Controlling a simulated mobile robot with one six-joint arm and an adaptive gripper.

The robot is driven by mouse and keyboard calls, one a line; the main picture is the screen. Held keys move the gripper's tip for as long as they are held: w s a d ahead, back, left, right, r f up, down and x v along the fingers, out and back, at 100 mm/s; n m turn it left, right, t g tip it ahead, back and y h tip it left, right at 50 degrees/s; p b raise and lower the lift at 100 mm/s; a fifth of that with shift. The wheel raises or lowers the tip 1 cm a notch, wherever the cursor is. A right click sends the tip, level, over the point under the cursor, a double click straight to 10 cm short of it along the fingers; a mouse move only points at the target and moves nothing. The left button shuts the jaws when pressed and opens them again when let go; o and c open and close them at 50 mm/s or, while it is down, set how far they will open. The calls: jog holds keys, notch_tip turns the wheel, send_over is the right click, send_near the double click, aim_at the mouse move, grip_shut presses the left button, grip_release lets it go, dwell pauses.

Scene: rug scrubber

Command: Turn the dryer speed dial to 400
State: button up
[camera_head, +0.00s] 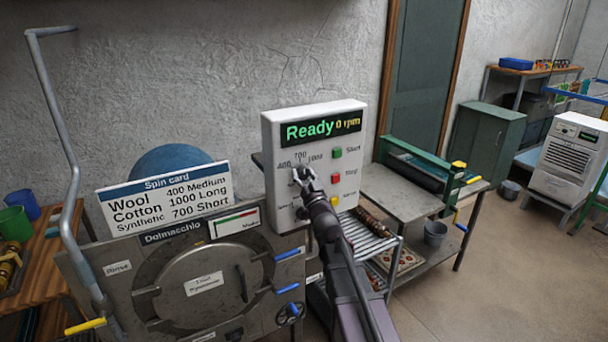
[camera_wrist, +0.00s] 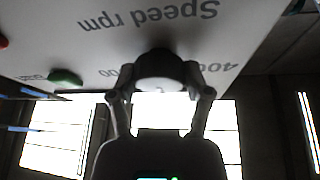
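The white control box (camera_head: 345,200) shows "Ready 0 rpm" on its display (camera_head: 319,129). The speed dial is on its front, below the labels 400 on the left, 700 at the top and 1000 on the right. My gripper (camera_head: 302,174) is at the dial and covers most of it in the head view. In the wrist view the dark round dial (camera_wrist: 160,68) sits between my two fingertips, which appear to press its sides. The panel looks upside down there, with "Speed rpm" and part of 400 readable. The dial's pointer cannot be made out.
Start (camera_head: 337,153), Stop (camera_head: 336,178) and lower yellow (camera_head: 334,200) buttons are right of the dial, close to my gripper. The spin card (camera_head: 165,194) stands left, above the Dolmacchio machine (camera_head: 110,285). A roller rack (camera_head: 365,240) lies beside my arm.

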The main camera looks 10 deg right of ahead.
jog(key=c, duration=0.4)
jog(key=shift+n, duration=0.6)
jog(key=n+y, duration=0.2)
jog(key=n, duration=0.2)
jog(key=n+g+y, duration=0.1)
jog(key=n+y, duration=0.2)
jog(key=n, duration=0.1)
jog(key=shift+w+r, duration=0.1)
jog(key=n+g+y, duration=0.1)
jog(key=n, duration=0.1)
jog(key=n+g+p, duration=0.1)
jog(key=n, duration=0.2)
jog(key=shift+y, duration=0.4)
jog(key=shift+n+g+y+p, duration=0.3)
jog(key=shift+n+g+y, duration=0.25)
jog(key=shift+n, duration=1.05)
jog(key=o, duration=1.2)
jog(key=shift+c, duration=0.2)
